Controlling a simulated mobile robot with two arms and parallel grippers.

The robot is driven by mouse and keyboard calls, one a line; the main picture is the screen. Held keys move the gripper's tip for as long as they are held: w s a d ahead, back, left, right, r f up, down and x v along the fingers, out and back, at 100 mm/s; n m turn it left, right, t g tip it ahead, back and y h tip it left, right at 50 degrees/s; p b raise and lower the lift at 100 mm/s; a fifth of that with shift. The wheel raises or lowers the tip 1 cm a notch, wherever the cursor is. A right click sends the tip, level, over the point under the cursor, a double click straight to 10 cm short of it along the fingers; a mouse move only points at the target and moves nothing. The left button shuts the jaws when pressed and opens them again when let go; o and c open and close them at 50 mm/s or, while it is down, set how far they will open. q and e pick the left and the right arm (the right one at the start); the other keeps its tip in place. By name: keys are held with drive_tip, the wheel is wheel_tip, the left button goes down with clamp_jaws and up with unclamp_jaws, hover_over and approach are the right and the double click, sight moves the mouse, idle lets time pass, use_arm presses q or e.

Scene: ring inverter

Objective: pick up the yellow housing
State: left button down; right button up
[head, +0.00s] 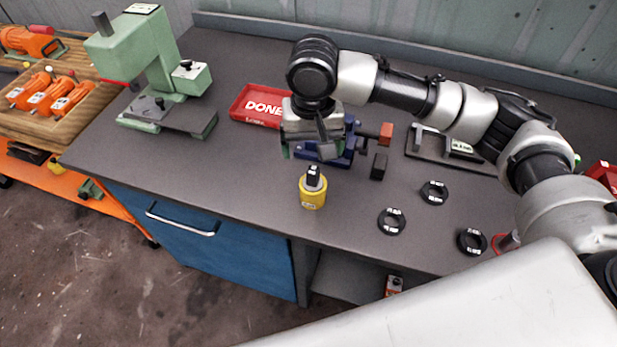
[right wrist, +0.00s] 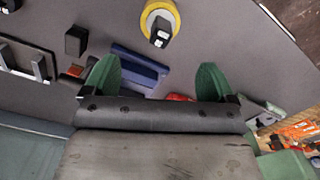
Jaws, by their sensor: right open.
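The yellow housing (head: 312,198) stands upright on the bench near its front edge, with a black part sticking up from its top. In the right wrist view the yellow housing (right wrist: 174,14) is at the top middle, beyond the fingertips. My right gripper (head: 306,152) is above the bench, behind the housing and apart from it. In the right wrist view its two green fingers (right wrist: 160,75) are spread with nothing between them. My left gripper is in neither view.
A blue vise (head: 345,150) is behind my right gripper, near a red DONE tray (head: 240,105). A black block (head: 379,167) and black rings (head: 392,221) lie to the right. A green press (head: 150,70) stands at left.

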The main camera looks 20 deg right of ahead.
sight(313, 167)
drive_tip(key=f, duration=0.1)
drive_tip(key=s+f, duration=0.1)
drive_tip(key=f, duration=0.1)
drive_tip(key=shift+f, duration=0.25)
drive_tip(key=shift+w+f, duration=0.15)
drive_tip(key=shift+f, duration=0.55)
wheel_tip(313, 167, down, 4)
drive_tip(key=shift+r+p, duration=0.25)
drive_tip(key=shift+p, duration=0.1)
drive_tip(key=shift+f, duration=0.45)
drive_tip(key=shift+c, duration=0.2)
drive_tip(key=c, duration=0.5)
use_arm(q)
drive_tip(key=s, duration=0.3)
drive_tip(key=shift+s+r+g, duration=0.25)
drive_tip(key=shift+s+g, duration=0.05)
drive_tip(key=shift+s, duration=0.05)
use_arm(e)
drive_tip(key=c, duration=0.6)
drive_tip(key=shift+c, duration=0.2)
